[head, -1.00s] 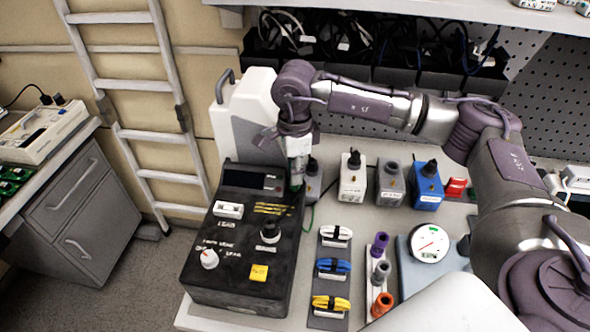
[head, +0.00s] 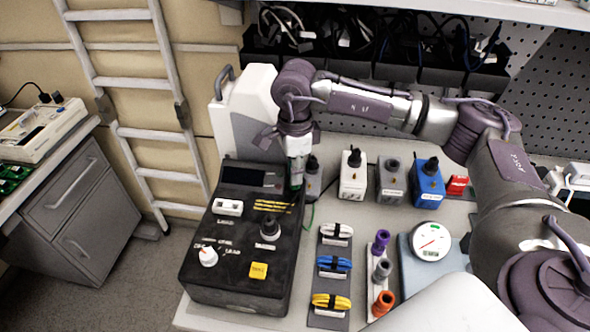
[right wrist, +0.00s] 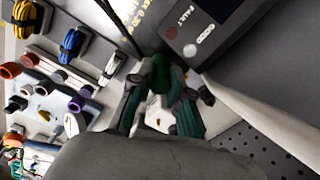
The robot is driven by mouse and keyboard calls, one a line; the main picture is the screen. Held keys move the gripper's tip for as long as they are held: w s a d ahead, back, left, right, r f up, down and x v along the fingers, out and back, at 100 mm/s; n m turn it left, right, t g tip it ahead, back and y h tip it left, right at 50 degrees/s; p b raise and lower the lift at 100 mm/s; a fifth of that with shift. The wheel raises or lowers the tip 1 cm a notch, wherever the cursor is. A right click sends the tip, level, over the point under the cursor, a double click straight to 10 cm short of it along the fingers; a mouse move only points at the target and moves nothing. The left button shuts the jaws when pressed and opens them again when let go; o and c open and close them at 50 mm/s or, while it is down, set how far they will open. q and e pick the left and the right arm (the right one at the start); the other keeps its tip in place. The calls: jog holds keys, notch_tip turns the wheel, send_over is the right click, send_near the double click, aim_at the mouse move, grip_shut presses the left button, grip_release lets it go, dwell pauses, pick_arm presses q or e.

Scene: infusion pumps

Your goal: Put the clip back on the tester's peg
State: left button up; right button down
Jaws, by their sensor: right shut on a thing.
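My left gripper is not in view.
Several small pumps, including a white one (head: 352,181) and a blue one (head: 426,190), stand right of the gripper. Coiled leads (head: 333,265), coloured parts (head: 381,241) and a round gauge (head: 431,238) lie in front. A large white unit (head: 246,118) stands behind the tester.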

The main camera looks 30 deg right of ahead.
dwell(0.3)
jog(key=c, duration=0.5)
grip_release()
jog(key=shift+c, duration=0.2)
jog(key=shift+r+p, duration=1.7)
jog(key=shift+r, duration=1.8)
